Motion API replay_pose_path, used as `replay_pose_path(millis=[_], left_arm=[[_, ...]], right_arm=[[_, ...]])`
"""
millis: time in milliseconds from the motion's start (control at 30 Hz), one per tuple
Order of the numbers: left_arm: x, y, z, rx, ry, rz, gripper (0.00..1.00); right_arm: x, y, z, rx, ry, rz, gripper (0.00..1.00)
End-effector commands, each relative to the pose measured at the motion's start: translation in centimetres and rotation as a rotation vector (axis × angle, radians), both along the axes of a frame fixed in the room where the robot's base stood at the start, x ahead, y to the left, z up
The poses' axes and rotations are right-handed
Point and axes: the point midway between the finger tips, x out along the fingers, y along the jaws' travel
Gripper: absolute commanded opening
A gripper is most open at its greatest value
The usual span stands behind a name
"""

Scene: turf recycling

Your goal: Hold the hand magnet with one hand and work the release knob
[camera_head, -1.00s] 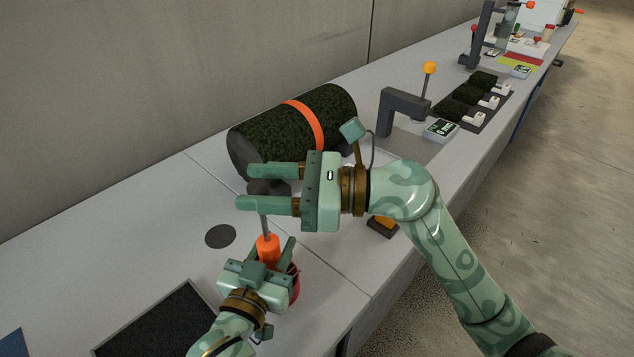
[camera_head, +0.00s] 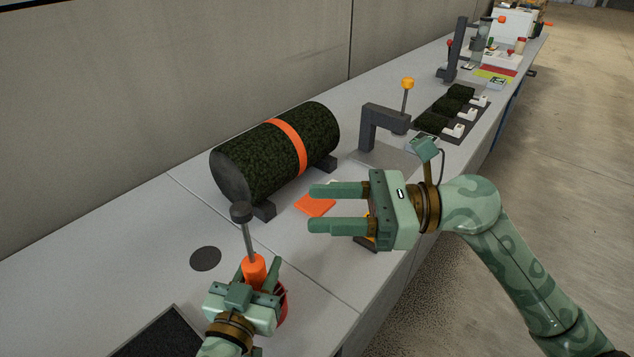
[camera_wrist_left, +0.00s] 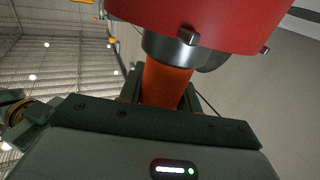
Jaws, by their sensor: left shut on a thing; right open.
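The hand magnet has an orange handle (camera_head: 254,268), a grey shaft and a dark release knob (camera_head: 241,210) at its top. Its red body (camera_head: 281,304) shows partly behind my left gripper. My left gripper (camera_head: 261,274) is shut on the orange handle. In the left wrist view the orange handle (camera_wrist_left: 165,85) lies between the fingers, with the red body (camera_wrist_left: 200,22) beyond a metal collar. My right gripper (camera_head: 310,208) is open and empty, to the right of the knob and apart from it, its fingers pointing left.
A turf roll (camera_head: 262,162) with an orange band lies on dark supports behind the grippers. An orange piece (camera_head: 316,205) lies beside it. A grey clamp stand (camera_head: 372,131) with a yellow knob is farther right. A dark mat (camera_head: 165,338) is at the front left, near a dark disc (camera_head: 205,258).

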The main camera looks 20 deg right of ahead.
Motion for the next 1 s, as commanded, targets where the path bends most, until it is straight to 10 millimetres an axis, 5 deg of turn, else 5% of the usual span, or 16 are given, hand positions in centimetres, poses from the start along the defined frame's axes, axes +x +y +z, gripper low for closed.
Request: replay_pose_path(millis=[67, 100, 200, 567, 1000], left_arm=[[-0.1, 0.0, -0.7, 0.010, 0.014, 0.000, 0.00], [-0.1, 0.0, -0.7, 0.010, 0.014, 0.000, 0.36], [-0.1, 0.0, -0.6, 0.007, 0.011, 0.000, 0.59], [-0.7, 0.4, -0.3, 0.003, 0.005, 0.000, 0.59], [-8.8, 4.7, -0.3, 0.005, 0.009, -0.001, 0.59]], right_arm=[[0.0, 0.0, -0.1, 0.000, 0.001, 0.000, 0.48], [0.0, 0.0, -0.1, 0.000, 0.001, 0.000, 0.48], [0.0, 0.0, -0.1, 0.000, 0.001, 0.000, 0.48], [0.0, 0.0, 0.0, 0.000, 0.000, 0.000, 0.48], [0.0, 0.0, 0.0, 0.000, 0.000, 0.000, 0.48]])
